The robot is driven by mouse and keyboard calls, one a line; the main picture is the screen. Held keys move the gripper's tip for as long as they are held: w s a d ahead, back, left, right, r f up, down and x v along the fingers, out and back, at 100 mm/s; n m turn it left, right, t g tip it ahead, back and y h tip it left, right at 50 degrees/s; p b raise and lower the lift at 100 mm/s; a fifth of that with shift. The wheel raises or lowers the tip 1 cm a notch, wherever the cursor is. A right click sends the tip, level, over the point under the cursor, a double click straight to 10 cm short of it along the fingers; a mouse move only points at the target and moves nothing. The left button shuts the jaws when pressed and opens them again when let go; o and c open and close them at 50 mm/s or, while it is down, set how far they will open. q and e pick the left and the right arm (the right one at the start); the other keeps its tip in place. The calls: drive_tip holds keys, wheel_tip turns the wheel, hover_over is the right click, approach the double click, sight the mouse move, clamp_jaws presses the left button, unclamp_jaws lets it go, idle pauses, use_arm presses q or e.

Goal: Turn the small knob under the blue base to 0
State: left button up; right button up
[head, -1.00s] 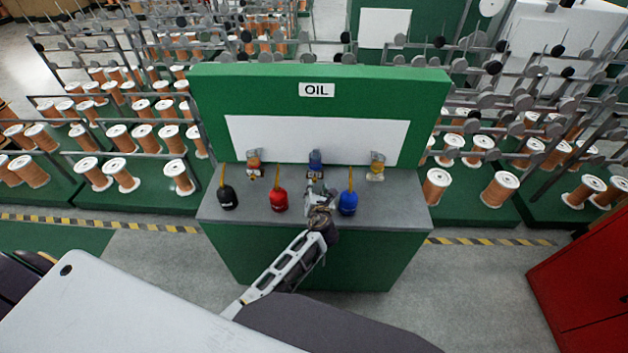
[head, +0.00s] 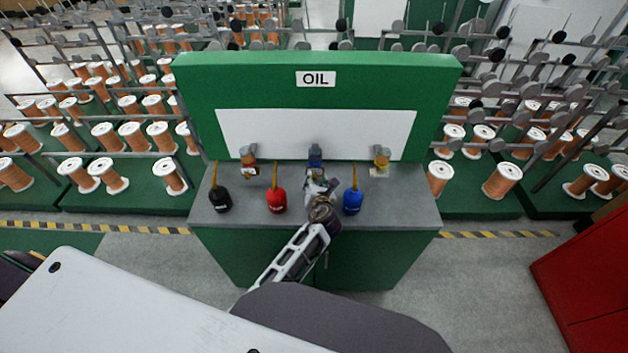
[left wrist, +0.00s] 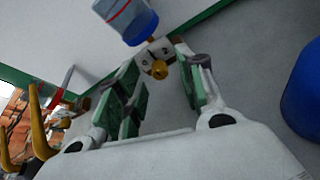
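The dispenser with the blue base (head: 315,157) is the middle one of three at the back of the grey counter (head: 403,208). In the left wrist view its blue base (left wrist: 141,27) is at the top, and a small brass knob (left wrist: 160,69) shows below it on a pale fitting. My left gripper (head: 318,185) is in front of this dispenser and hides its lower part in the head view. In the left wrist view the green-padded fingers of my left gripper (left wrist: 157,74) are apart, with the knob seen between their tips. Contact cannot be told. My right gripper is not in view.
Black (head: 220,199), red (head: 277,200) and blue (head: 352,202) oil cans stand on the counter. The blue can is close to the right of my left gripper. Orange (head: 249,158) and yellow (head: 381,160) dispensers flank the blue one. A red cabinet (head: 590,280) stands at right.

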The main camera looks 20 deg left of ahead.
use_arm(q)
drive_tip(key=shift+w+f, duration=0.1)
drive_tip(key=shift+w, duration=0.05)
drive_tip(key=shift+c, duration=0.2)
clamp_jaws()
idle(0.4)
